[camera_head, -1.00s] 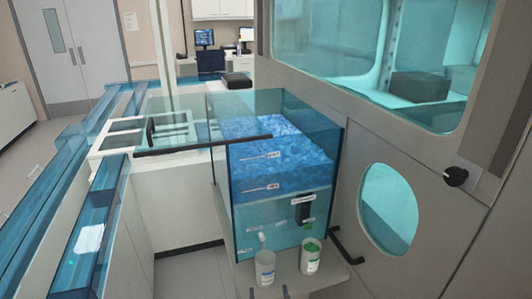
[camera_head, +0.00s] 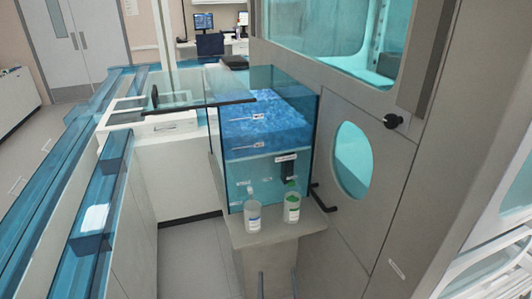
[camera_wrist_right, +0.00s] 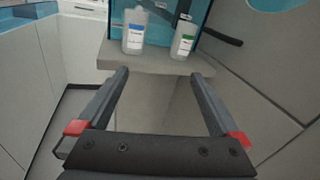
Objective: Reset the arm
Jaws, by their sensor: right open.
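My right gripper (camera_head: 278,284) shows at the bottom edge of the head view as two dark fingertips set apart. In the right wrist view its fingers (camera_wrist_right: 159,75) are spread, with nothing between them. My left gripper is not in view.
A blue-tinted glass tank (camera_head: 263,150) stands behind the bottles. A grey wall with an oval window (camera_head: 353,162) and a black knob (camera_head: 393,121) rises at the right. Blue track rails (camera_head: 85,225) run along the left. Floor (camera_head: 187,262) shows between the rails and the ledge.

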